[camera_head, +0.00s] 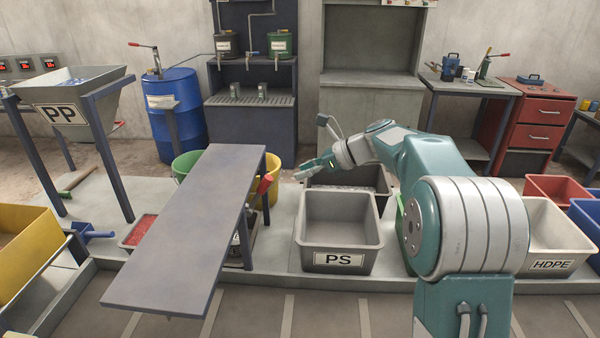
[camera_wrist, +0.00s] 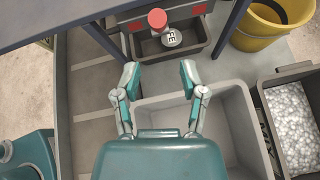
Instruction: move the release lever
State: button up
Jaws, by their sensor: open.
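The blue-grey table top (camera_head: 190,225) overhangs left of the lever. A grey PS bin (camera_head: 340,232) stands below my arm. A yellow bucket (camera_wrist: 270,25) is beyond, and a bin of white pellets (camera_wrist: 258,92) is at the right. A blue drum (camera_head: 177,120) stands behind.

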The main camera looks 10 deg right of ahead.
jog(key=shift+s+d+f+y, duration=0.15)
jog(key=shift+s+d+f, duration=0.05)
jog(key=shift+d+f, duration=0.3)
jog(key=shift+s+d+f+y, duration=0.15)
jog(key=shift+s+d+f, duration=0.05)
jog(key=shift+d+f, duration=0.25)
grip_shut()
jog(key=t+y, duration=0.1)
jog(key=y, duration=0.1)
send_near(259, 194)
notch_tip(259, 194, down, 3)
jog(key=w, duration=0.1)
jog(key=a, duration=0.1)
jog(key=w+a+r, duration=0.1)
jog(key=a, duration=0.2)
jog(key=shift+w+a+r, duration=0.1)
jog(key=shift+w+r, duration=0.2)
jog(key=shift+w, duration=0.05)
